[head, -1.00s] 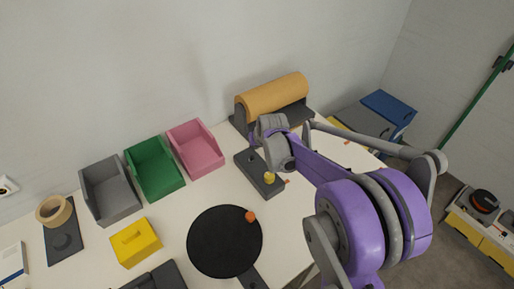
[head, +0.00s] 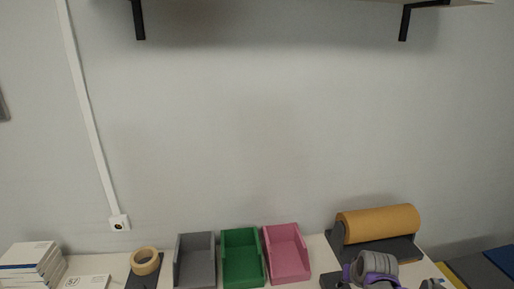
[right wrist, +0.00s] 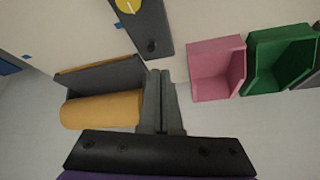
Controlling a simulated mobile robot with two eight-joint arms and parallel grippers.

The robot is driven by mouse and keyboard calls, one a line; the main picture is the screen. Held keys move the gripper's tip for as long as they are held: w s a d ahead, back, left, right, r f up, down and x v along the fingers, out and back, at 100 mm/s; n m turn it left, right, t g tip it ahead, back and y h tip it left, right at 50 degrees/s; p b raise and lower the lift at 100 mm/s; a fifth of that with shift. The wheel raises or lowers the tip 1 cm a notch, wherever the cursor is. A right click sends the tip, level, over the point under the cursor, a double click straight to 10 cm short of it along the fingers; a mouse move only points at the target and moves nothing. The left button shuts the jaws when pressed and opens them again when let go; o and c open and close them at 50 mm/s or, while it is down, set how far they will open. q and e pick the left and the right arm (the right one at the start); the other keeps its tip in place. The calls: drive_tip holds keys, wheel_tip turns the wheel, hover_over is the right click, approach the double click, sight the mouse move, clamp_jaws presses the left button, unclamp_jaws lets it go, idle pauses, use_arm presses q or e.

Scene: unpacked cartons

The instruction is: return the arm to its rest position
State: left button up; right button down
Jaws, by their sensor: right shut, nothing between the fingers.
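My right gripper (right wrist: 160,78) shows in the right wrist view with its two fingers together and nothing between them. It is over the table, with the roll holder to the left in that picture and the pink bin to the right; its exact height cannot be told. In the head view, a purple and grey part of my right arm shows at the bottom right, in front of the roll holder. The gripper's fingers cannot be made out there. My left gripper is in neither view.
A tan roll (head: 378,223) sits at the table's back right. Pink (head: 287,258), green (head: 242,262) and grey (head: 195,264) bins stand in a row. A tape roll (head: 145,262) and stacked white boxes (head: 30,262) are farther left. A shelf (head: 300,3) hangs above.

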drive_tip(key=s+a+n, duration=0.1)
drive_tip(key=s+a, duration=0.3)
drive_tip(key=s, duration=0.3)
drive_tip(key=s+a+n, duration=0.1)
drive_tip(key=s+a, duration=0.3)
drive_tip(key=s, duration=0.3)
drive_tip(key=s+a+f+n, duration=0.1)
drive_tip(key=s+a, duration=0.2)
drive_tip(key=s, duration=0.5)
drive_tip(key=shift+a+y, duration=0.4)
